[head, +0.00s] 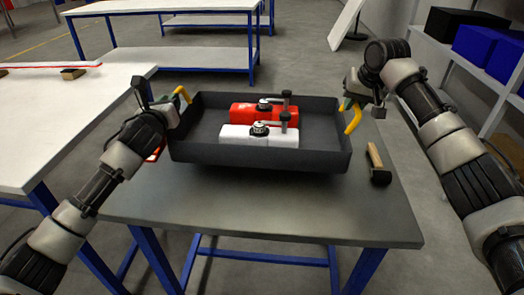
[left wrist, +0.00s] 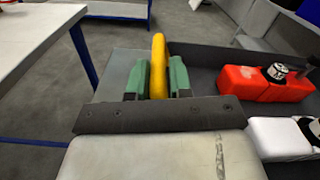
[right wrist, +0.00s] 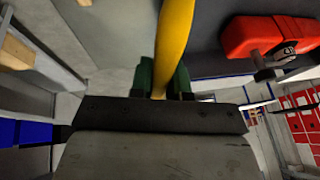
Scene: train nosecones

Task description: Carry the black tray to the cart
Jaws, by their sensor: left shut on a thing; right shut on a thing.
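The black tray (head: 260,158) is over the grey-topped table (head: 270,212) in the head view; I cannot tell if it touches the top. It holds a red part (head: 250,111) and a white part (head: 240,137), each with a dark fitting. My left gripper (head: 177,103) is shut on the yellow handle at the tray's left end, seen between green fingers in the left wrist view (left wrist: 158,78). My right gripper (head: 352,104) is shut on the yellow handle at the right end, also seen in the right wrist view (right wrist: 165,78). I cannot identify a cart.
A hammer (head: 377,165) lies on the table right of the tray. A white-topped table (head: 50,120) stands close on the left. Another blue-framed table (head: 170,57) is behind. Shelves with blue bins (head: 478,45) line the right. Grey floor (head: 300,65) is open behind the tray.

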